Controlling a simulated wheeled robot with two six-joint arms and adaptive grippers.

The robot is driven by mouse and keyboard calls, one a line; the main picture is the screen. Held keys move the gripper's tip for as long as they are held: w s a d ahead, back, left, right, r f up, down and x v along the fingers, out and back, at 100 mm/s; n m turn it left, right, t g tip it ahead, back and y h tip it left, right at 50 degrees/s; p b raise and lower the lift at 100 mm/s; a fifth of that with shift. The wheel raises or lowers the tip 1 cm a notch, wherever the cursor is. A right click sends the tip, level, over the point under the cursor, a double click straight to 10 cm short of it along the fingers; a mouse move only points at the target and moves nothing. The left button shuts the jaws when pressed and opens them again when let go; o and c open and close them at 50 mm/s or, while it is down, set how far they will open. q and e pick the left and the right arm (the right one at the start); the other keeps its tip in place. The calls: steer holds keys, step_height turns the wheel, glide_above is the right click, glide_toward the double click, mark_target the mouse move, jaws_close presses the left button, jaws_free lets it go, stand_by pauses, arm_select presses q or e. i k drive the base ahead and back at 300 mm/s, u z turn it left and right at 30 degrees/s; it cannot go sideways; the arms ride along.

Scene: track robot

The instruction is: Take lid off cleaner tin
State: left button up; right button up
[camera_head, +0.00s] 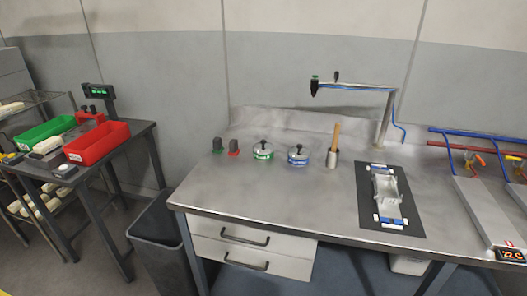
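Two small round tins stand upright side by side on the metal workbench (290,180). One tin has a green band (263,155) and the other a blue band (298,160). Each has a lid with a black knob on top, the green-banded tin's lid (263,146) and the blue-banded tin's lid (298,150), and both lids sit on their tins. The labels are too small to read, so I cannot tell which one is the cleaner tin. Neither of my grippers is in view.
A holder with a wooden-handled brush (334,145) stands right of the tins. Two small dark-topped items (225,147) stand left. A dark mat (403,217) carries a white part. A pipe arm (360,88) overhangs the back. The bench's front left is clear.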

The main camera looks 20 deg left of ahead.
mark_target(262, 147)
steer(key=u, duration=0.85)
steer(key=i, duration=0.65)
steer(key=z, duration=1.35)
